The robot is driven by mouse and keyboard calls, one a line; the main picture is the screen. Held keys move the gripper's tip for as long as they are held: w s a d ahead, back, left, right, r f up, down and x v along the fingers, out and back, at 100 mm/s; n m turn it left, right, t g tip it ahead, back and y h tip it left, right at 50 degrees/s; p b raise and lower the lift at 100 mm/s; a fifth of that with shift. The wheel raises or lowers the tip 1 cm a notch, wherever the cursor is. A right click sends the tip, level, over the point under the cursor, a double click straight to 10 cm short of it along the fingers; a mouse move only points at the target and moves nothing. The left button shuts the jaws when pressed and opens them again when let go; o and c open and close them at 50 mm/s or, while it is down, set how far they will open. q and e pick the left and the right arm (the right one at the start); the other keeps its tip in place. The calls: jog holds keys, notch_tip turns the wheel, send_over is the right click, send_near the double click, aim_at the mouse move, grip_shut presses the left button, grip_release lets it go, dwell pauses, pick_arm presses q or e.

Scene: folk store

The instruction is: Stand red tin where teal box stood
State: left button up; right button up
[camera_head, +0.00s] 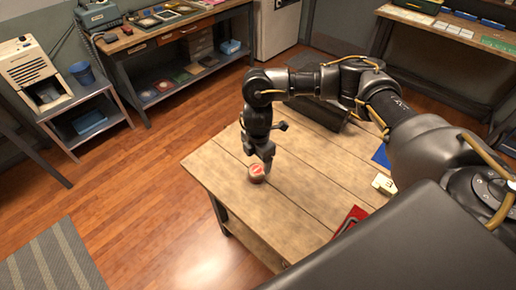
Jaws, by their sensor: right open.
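A small round tin (256,173) with a red and white top stands on the wooden table (215,165), near its left corner. My right gripper (264,166) is directly above and beside the tin, pointing down, with its fingers at the tin's far right side. The right gripper is open; whether its fingers touch the tin cannot be made out. I see no teal box. My left gripper is not in view.
A red item (349,221), a small cream block (384,184) and a blue sheet (381,156) lie on the table's right part. My right arm covers the back right. The tabletop around the tin is clear. Shelves and benches stand along the walls.

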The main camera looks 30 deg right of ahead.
aim_at(258, 169)
notch_tip(258, 169, up, 6)
jog(key=shift+f, duration=0.15)
dwell(0.6)
